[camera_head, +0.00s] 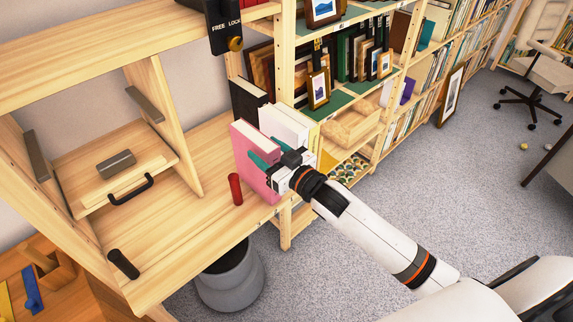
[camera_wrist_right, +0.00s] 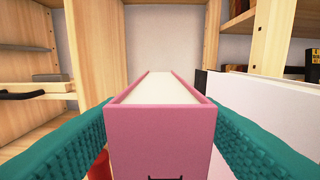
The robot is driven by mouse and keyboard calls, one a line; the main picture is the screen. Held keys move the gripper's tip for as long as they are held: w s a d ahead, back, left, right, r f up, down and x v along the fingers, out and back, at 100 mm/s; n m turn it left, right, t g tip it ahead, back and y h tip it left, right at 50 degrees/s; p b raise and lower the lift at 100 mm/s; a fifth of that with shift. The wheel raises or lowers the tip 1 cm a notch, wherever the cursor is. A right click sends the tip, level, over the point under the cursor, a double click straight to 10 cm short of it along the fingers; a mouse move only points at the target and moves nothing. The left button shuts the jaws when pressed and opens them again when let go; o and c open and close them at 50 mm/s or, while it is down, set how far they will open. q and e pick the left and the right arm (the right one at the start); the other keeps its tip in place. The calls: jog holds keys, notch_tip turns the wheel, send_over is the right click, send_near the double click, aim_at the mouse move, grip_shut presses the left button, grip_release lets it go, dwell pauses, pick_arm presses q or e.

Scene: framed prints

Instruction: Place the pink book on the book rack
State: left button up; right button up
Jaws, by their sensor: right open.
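The pink book (camera_head: 247,148) stands upright on the wooden shelf board, near its right end. In the right wrist view the pink book (camera_wrist_right: 160,120) is seen spine on, between the two teal fingers. My right gripper (camera_head: 262,158) is open, with one finger on each side of the book. A small gap shows on the left side; contact on the right cannot be told. The book rack may be the wooden shelf (camera_head: 190,165) the book stands on; the frames do not settle this. My left gripper is not in view.
A white book (camera_head: 285,125) and a black book (camera_head: 247,98) stand close to the pink book. A red cylinder (camera_head: 235,189) stands left of it. A grey bin (camera_head: 232,283) is on the floor below. Bookshelves with framed prints (camera_head: 318,88) stand behind.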

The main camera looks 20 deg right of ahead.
jog(key=v, duration=0.9)
jog(key=d+f+m+g+h, duration=0.1)
jog(key=d+f+g+h, duration=0.15)
jog(key=f, duration=0.85)
jog(key=d+f+m+g+h, duration=0.15)
jog(key=d+f, duration=0.25)
jog(key=f, duration=0.7)
jog(key=s+d+f+g+h, duration=0.15)
jog(key=s+f, duration=0.25)
jog(key=f, duration=0.4)
jog(key=s+f+g, duration=0.2)
jog(key=s+f, duration=0.2)
jog(key=f, duration=0.3)
jog(key=s+a+f+g, duration=0.2)
jog(key=s+f, duration=0.4)
jog(key=s, duration=0.4)
jog(key=s+a+f+g, duration=0.1)
jog(key=s+f+g, duration=0.2)
jog(key=s+f, duration=0.4)
jog(key=s+a+f+g, duration=0.2)
jog(key=s+f, duration=0.5)
jog(key=s, duration=0.8)
jog(key=shift+s+a+f+n+g+h+b, duration=0.2)
jog(key=shift+a+n+g+h+b, duration=0.2)
jog(key=shift+g, duration=0.35)
